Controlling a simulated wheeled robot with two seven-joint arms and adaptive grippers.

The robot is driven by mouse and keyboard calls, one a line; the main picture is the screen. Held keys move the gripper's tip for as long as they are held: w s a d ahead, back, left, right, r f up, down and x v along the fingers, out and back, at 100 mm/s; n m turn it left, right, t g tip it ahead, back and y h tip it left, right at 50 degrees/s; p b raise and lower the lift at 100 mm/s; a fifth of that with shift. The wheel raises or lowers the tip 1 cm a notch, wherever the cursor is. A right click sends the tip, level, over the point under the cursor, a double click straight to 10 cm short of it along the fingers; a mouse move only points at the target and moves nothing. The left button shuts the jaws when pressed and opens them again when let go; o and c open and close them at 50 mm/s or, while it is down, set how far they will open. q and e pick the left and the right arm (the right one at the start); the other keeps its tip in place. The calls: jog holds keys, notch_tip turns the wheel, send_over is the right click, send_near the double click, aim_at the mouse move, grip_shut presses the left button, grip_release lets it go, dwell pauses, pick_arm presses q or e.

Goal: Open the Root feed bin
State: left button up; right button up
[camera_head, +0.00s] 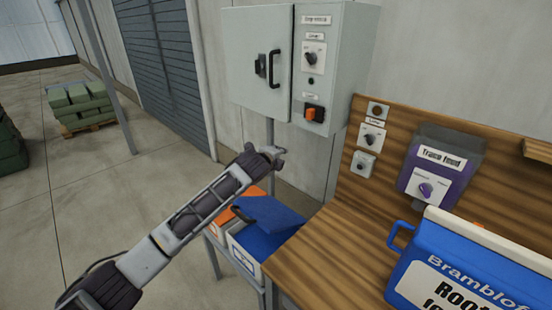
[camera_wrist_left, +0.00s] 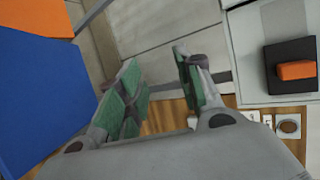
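A blue box (camera_head: 421,273) with a cream top stands on the bench at the right; its label reads "Root fe..." before the frame cuts it off. Left of the bench is a low bin with a blue lid (camera_head: 270,217); the lid looks tilted, and its front label is too small to read. A large blue surface also shows in the left wrist view (camera_wrist_left: 45,95). My left gripper (camera_head: 272,155) is above and behind the blue-lidded bin, apart from it. Its green-padded fingers (camera_wrist_left: 160,85) are spread with nothing between them. My right gripper is out of view.
An orange-lidded bin (camera_head: 222,220) sits beside the blue-lidded one. A grey control cabinet (camera_head: 258,60) with an orange switch (camera_head: 314,114) is on the wall. A purple "Trace feed" unit (camera_head: 438,178) is on the wooden backboard. The bench's front left (camera_head: 325,255) is clear.

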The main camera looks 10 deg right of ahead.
pick_arm(q)
jog(key=shift+v, duration=0.9)
jog(key=shift+f, duration=0.1)
